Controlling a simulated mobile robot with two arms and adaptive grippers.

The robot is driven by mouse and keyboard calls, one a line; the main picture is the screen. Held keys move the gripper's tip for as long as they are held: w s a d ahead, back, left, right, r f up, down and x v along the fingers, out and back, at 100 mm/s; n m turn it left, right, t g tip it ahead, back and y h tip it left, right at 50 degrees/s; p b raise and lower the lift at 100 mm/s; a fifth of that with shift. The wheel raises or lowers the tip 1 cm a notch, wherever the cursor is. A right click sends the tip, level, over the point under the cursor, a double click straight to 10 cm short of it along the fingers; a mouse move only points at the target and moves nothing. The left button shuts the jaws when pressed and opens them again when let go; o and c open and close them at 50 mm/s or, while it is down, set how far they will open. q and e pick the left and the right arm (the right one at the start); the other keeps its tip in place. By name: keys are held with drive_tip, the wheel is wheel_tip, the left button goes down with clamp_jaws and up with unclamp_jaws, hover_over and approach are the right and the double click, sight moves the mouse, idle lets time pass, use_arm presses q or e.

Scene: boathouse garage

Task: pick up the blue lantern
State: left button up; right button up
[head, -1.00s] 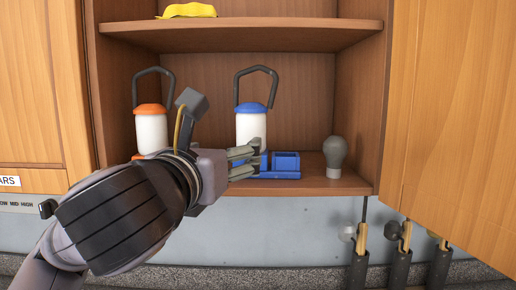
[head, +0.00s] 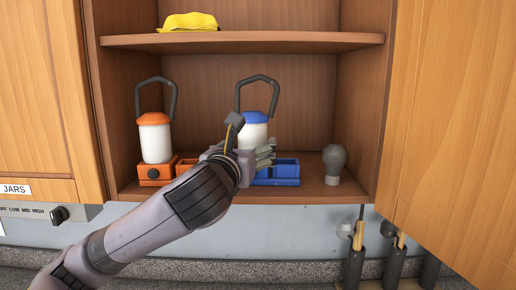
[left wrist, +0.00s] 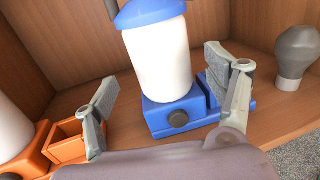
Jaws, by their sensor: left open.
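The blue lantern (head: 254,130) stands upright on the lower cabinet shelf, with a blue cap, a white body and a dark handle raised above it. In the left wrist view its white body (left wrist: 157,60) and blue base with a round knob are plain. My left gripper (head: 265,152) is in front of the lantern in the head view and hides its lower part. In the left wrist view the open fingers of my left gripper (left wrist: 158,100) stand wide apart, one on each side of the lantern. I cannot tell whether either finger touches it. My right gripper is not in view.
An orange lantern (head: 155,140) stands to the left, beside an orange tray (left wrist: 68,146). A blue tray (head: 277,172) adjoins the blue lantern's base on the right. A grey bulb-shaped object (head: 333,163) stands further right. An upper shelf (head: 250,41) and open cabinet door (head: 455,120) bound the space.

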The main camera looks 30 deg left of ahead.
use_arm(q)
drive_tip(key=p+x, duration=0.1)
drive_tip(key=x, duration=0.1)
drive_tip(key=p+x, duration=0.1)
drive_tip(key=x, duration=0.1)
drive_tip(key=shift+d+f, duration=0.15)
drive_tip(key=shift+f, duration=0.1)
drive_tip(key=shift+w+f, duration=0.15)
drive_tip(key=shift+w, duration=0.25)
drive_tip(key=shift+s, duration=0.15)
drive_tip(key=c, duration=1.6)
drive_tip(key=shift+c, duration=0.4)
